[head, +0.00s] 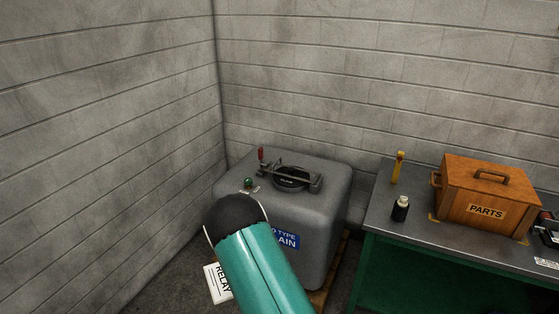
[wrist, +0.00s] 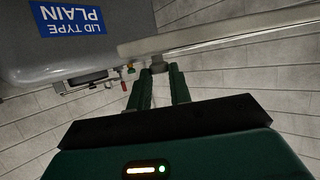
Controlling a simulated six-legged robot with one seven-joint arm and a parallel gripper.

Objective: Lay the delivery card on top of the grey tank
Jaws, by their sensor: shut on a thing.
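In the wrist view the card (wrist: 235,35) is a pale strip seen nearly edge-on. My gripper (wrist: 161,69) is shut on it, in front of the tank. The fingers are hidden in the head view.
On the tank top are a round black lid (head: 290,180), a clamp with a red handle (head: 262,155) and a small green knob (head: 248,182). To the right, a bench (head: 380,212) bears a wooden PARTS box (head: 485,205), a dark bottle (head: 400,208) and a yellow-handled item (head: 398,168).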

